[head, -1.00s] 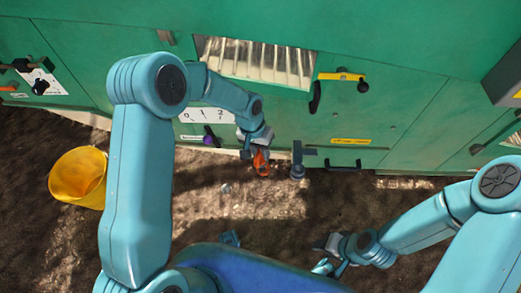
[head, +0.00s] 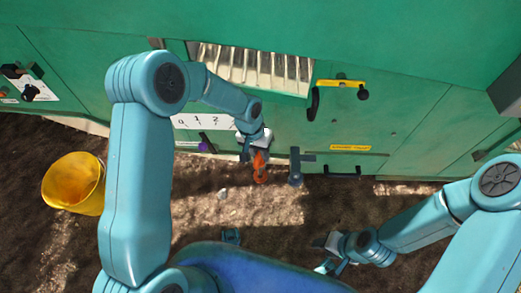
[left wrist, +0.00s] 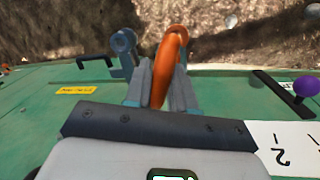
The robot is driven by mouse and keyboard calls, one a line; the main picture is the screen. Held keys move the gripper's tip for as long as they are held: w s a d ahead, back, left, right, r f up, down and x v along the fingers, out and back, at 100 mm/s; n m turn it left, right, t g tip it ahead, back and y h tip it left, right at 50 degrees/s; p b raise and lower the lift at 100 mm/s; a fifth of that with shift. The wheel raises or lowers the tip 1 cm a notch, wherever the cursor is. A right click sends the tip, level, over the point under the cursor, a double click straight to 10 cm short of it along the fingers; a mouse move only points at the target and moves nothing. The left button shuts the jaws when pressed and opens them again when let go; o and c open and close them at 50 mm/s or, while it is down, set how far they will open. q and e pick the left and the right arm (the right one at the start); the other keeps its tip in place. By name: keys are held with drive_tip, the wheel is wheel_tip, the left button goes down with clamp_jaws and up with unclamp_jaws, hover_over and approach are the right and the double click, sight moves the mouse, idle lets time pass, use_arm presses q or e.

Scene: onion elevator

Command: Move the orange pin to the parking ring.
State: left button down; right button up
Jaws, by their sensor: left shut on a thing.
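The orange pin (head: 261,167) is held in my left gripper (head: 256,150), in front of the green machine. In the left wrist view the pin (left wrist: 170,62) stands out between the two grey fingers (left wrist: 162,88), which are shut on it. The grey parking ring (head: 295,179) sits on a bracket on the machine, just right of the pin in the head view. In the left wrist view the ring (left wrist: 123,40) is just left of the pin, and the pin appears apart from it. My right gripper (head: 328,262) is low at the right; its finger opening is unclear.
The green machine (head: 415,120) fills the background. A purple-knobbed lever (head: 204,146) and a numbered scale (head: 197,121) are left of my left gripper. A black handle (head: 355,170) is right of the ring. A yellow bucket (head: 75,185) stands on the soil at left.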

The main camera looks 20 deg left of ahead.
use_arm(q)
drive_tip(key=shift+a+b+x, duration=0.2)
drive_tip(key=shift+b+x, duration=0.4)
drive_tip(key=shift+x, duration=0.35)
drive_tip(key=shift+a+b+x, duration=0.2)
drive_tip(key=shift+b+x, duration=0.4)
drive_tip(key=shift+x, duration=0.35)
drive_tip(key=shift+a+b+x, duration=0.25)
drive_tip(key=shift+b+x, duration=0.65)
drive_tip(key=shift+x, duration=0.3)
drive_tip(key=shift+w+f+b, duration=0.15)
drive_tip(key=shift+f+b, duration=0.6)
drive_tip(key=shift+f, duration=0.25)
drive_tip(key=c, duration=0.9)
unclamp_jaws()
drive_tip(key=shift+o, duration=0.2)
drive_tip(key=p+v, duration=0.5)
drive_tip(key=v, duration=1.1)
drive_tip(key=shift+r, duration=0.2)
